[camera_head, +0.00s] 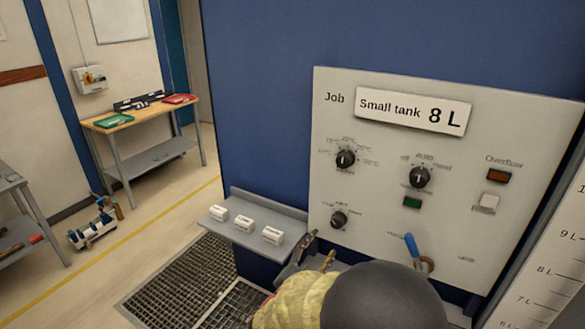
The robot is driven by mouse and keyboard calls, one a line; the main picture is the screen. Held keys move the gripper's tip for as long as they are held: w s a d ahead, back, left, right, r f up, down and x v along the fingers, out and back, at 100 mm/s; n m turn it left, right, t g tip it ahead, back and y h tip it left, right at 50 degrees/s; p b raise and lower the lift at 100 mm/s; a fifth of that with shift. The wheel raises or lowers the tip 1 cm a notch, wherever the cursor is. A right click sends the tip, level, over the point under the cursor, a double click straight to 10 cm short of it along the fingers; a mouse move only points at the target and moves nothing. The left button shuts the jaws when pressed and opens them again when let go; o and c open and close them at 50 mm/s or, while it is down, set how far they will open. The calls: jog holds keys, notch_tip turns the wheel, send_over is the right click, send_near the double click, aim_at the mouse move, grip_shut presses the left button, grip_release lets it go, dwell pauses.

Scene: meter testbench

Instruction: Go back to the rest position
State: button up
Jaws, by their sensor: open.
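My gripper (320,254) is at the lower middle of the head view, in front of the lower left part of the panel. Its fingers are apart and I see nothing held between them. My yellow-sleeved arm with a dark rounded joint hides part of the space below the panel. A blue-handled lever (412,247) stands tilted at the lower right.
A small shelf (262,239) with three white labelled blocks juts out left of my gripper. A scale (550,270) stands at the right edge. Floor grating (170,282) lies below.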

jog(key=a+r+n+g+y, duration=0.1)
jog(key=a+r+n+y, duration=0.45)
jog(key=r+y, duration=0.45)
jog(key=s+d+r+n+g+y, duration=0.1)
jog(key=s+n+g+y, duration=0.1)
jog(key=s+n, duration=0.3)
jog(key=s+d+f+n+g+h, duration=0.1)
jog(key=s+d+g, duration=0.2)
jog(key=s, duration=1)
jog(key=s+d+f+n+g+h, duration=0.1)
jog(key=s+d+g, duration=0.2)
jog(key=s+d, duration=0.5)
jog(key=s, duration=0.5)
jog(key=shift+s+f+n, duration=0.35)
jog(key=shift+s+f, duration=0.05)
jog(key=shift+c, duration=0.7)
